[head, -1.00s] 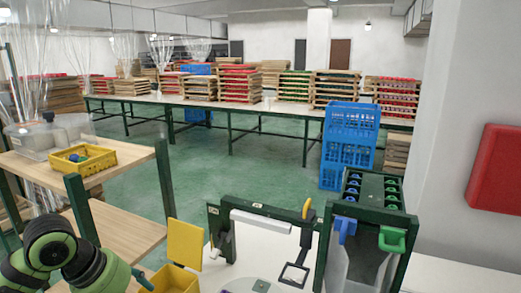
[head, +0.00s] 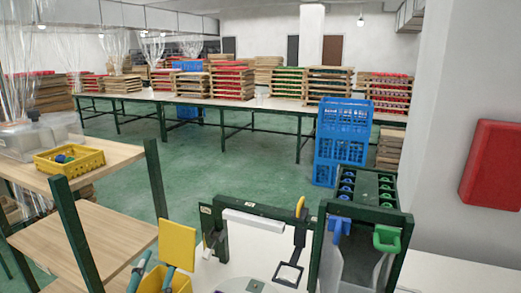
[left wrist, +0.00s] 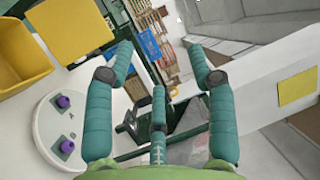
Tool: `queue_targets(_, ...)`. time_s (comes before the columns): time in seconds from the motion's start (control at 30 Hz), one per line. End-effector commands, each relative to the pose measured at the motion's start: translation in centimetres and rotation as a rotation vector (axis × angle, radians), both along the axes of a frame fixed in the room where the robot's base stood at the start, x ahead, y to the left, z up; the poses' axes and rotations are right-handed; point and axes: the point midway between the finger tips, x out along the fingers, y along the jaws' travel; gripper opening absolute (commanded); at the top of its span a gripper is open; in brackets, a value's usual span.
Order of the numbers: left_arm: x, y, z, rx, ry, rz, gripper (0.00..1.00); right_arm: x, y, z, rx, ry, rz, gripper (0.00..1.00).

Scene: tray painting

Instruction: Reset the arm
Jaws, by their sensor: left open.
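My left gripper (head: 156,267) shows at the bottom edge of the head view, with its teal fingers pointing up beside the yellow bin (head: 178,283). In the left wrist view its padded teal fingers (left wrist: 158,58) are spread wide, and nothing is between them. A white round plate with purple knobs (left wrist: 58,128) lies to the left below the fingers in that view. The rest of my left arm is out of the head view. My right gripper is in neither view.
A wooden shelf (head: 95,238) with a yellow basket (head: 38,163) stands at left. A dark green frame (head: 372,212) with blue and green hooks stands on the white table (head: 440,272). Blue crates (head: 343,145) are behind it. Green floor lies open beyond.

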Motion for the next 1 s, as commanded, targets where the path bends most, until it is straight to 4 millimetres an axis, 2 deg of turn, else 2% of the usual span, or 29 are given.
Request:
queue_targets(0.03,-0.8,1.2,-3.6,-0.169,0.141,0.052,0.56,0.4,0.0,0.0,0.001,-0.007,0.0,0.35)
queue_targets(0.1,-2.4,2.3,-8.6,-0.389,0.33,0.137,0.56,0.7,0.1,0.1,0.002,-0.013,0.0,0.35)
queue_targets(0.2,-6.0,2.8,-15.0,-0.654,0.571,0.265,0.56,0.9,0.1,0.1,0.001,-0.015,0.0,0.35)
queue_targets(0.3,-9.9,2.2,-19.6,-0.847,0.762,0.381,0.56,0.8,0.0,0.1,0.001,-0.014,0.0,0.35)
queue_targets(0.4,-13.6,1.4,-22.7,-0.985,0.913,0.485,0.56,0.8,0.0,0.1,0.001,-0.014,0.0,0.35)
queue_targets(0.5,-17.1,0.4,-24.9,-1.094,1.045,0.584,0.56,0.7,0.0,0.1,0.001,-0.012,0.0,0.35)
queue_targets(0.7,-23.6,-1.8,-27.7,-1.248,1.267,0.769,0.56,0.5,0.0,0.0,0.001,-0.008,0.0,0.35)
queue_targets(0.8,-22.6,-1.7,-30.7,-1.232,1.268,0.77,0.56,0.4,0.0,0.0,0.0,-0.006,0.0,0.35)
queue_targets(1.0,-22.1,-1.9,-36.7,-1.218,1.29,0.785,0.56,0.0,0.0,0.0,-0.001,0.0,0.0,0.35)
